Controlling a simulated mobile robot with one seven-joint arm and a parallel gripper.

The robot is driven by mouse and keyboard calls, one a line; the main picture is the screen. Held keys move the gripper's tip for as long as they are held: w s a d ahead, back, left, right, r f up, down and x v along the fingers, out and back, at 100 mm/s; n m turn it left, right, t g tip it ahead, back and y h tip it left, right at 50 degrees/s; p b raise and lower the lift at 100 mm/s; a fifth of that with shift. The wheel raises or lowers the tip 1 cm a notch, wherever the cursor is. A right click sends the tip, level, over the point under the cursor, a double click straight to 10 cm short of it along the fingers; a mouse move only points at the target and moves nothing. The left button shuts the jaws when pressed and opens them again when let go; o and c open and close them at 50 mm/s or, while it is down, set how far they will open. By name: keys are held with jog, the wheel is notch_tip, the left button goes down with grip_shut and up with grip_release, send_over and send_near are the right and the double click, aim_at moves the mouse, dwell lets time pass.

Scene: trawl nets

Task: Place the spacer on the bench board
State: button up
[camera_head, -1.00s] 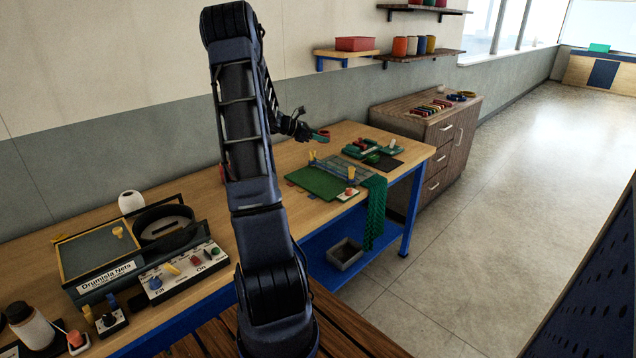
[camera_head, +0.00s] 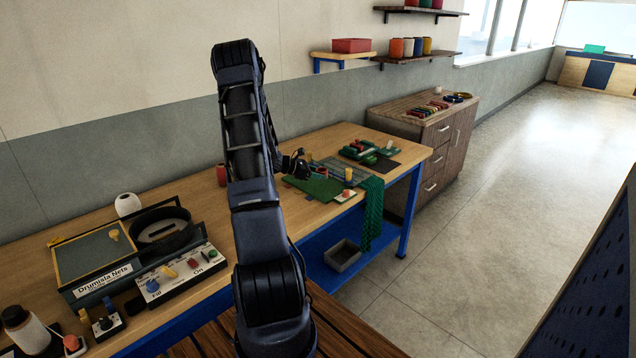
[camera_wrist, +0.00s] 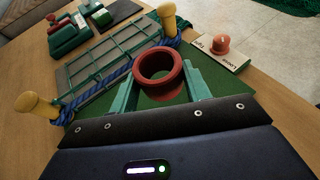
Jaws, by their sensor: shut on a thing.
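The spacer looks like a red ring (camera_wrist: 160,92) with a round hole, held between the two green fingers of my gripper (camera_wrist: 160,78) in the wrist view. My gripper (camera_head: 297,165) shows as a dark shape over the bench in the head view. The spacer cannot be made out clearly there. The green bench board (camera_head: 320,188) lies on the wooden bench just below and to the right of my gripper. It also shows behind the ring in the wrist view (camera_wrist: 208,78). I cannot tell how high the ring is above it.
A net on a blue rope (camera_wrist: 110,68) stretches between two yellow pegs (camera_wrist: 38,105) (camera_wrist: 168,20) beyond the ring. A red knob (camera_wrist: 221,44) sits on a labelled plate to the right. Green and red pieces (camera_head: 370,150) lie farther back. A green net (camera_head: 371,210) hangs off the bench's front edge.

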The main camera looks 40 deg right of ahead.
aim_at(318, 186)
jog(key=shift+f, duration=1.9)
jog(key=shift+f, duration=0.15)
jog(key=o, duration=1)
jog(key=shift+c, duration=0.2)
